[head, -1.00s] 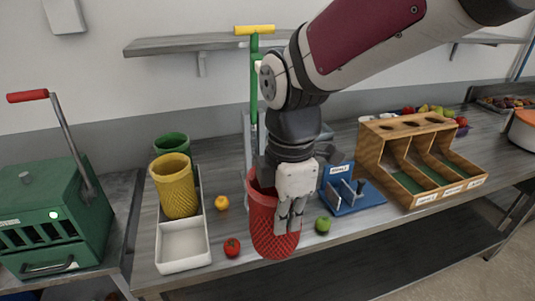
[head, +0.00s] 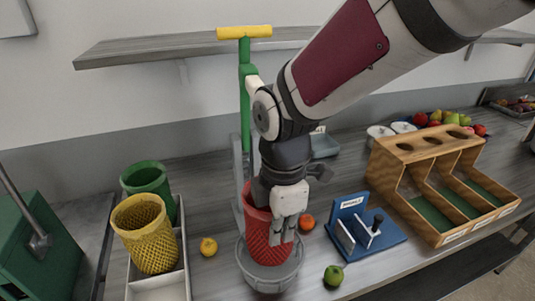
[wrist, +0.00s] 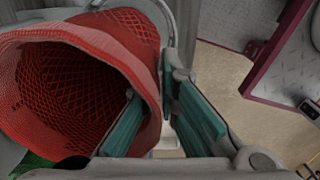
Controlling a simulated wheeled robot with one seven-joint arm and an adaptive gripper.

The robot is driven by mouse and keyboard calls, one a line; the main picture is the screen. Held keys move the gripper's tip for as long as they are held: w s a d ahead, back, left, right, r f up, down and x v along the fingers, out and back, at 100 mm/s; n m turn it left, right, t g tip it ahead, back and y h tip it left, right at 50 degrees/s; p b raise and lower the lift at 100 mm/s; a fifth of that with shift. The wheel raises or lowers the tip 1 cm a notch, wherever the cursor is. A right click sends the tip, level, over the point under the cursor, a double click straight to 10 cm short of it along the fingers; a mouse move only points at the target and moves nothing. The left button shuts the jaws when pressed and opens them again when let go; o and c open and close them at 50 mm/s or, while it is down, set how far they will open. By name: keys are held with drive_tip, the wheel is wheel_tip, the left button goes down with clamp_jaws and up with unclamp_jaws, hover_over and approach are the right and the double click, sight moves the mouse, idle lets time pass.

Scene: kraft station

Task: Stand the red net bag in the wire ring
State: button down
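The red net bag (head: 259,243) is upright, its mouth facing up. Its lower end shows within the grey wire ring (head: 291,277) at the foot of the stand; I cannot tell whether its bottom rests there. My gripper (head: 282,232) is at the bag's right side, pointing down. In the wrist view, my gripper (wrist: 150,85) has one finger inside the mouth and one outside, pinching the wall of the bag (wrist: 75,85). The bag hides part of the ring.
The stand has a green post with a yellow handle (head: 244,32). At left are a yellow net bag (head: 148,235), a green one (head: 147,178) and a lemon (head: 208,247).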

sight(279, 247)
drive_tip(key=shift+f, duration=2.7)
drive_tip(key=c, duration=1.8)
unclamp_jaws()
